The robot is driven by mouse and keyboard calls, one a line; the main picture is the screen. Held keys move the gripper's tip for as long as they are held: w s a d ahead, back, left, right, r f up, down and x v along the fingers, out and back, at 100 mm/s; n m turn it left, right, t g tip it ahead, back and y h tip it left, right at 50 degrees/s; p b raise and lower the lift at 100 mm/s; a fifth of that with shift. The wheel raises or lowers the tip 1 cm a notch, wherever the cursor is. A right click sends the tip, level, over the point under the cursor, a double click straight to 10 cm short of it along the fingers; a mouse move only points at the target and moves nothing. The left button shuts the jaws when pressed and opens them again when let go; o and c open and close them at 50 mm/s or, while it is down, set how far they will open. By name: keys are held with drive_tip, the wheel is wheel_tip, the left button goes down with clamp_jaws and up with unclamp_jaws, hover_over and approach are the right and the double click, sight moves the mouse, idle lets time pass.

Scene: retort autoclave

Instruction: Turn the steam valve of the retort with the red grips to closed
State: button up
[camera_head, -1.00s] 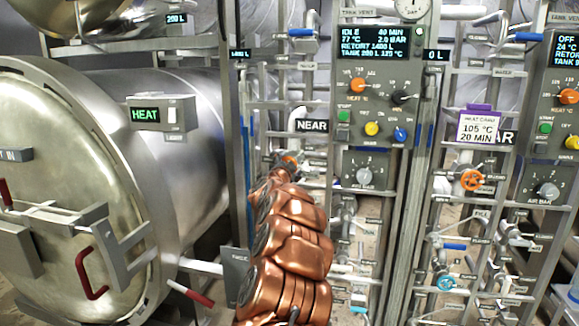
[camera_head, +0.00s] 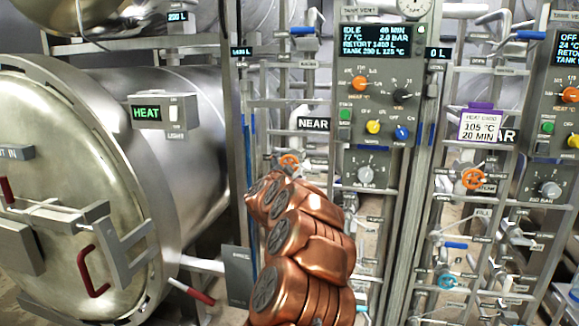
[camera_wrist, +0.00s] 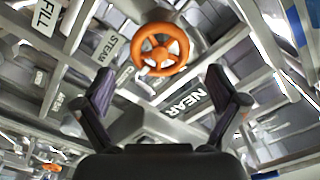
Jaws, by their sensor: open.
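The retort (camera_head: 70,130) with red grips (camera_head: 92,272) stands at the left in the head view, its round door shut. An orange handwheel (camera_head: 290,162) shows just above my arm, below the NEAR sign. In the wrist view the orange handwheel (camera_wrist: 160,50) is upper centre, beside a STEAM label (camera_wrist: 108,46). My gripper (camera_wrist: 159,84) is open and empty, its fingers spread on either side and below the wheel in the picture, apart from it. In the head view my copper arm hides the gripper.
A control panel (camera_head: 372,105) with knobs and a display reading IDLE stands right of the wheel. Another orange wheel (camera_head: 474,179) is on the rack farther right. Pipes and rails surround the wheel closely. The NEAR sign (camera_wrist: 187,101) shows between the fingers.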

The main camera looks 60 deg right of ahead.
drive_tip(key=v, duration=0.7)
drive_tip(key=shift+s+a, duration=0.1)
idle(0.6)
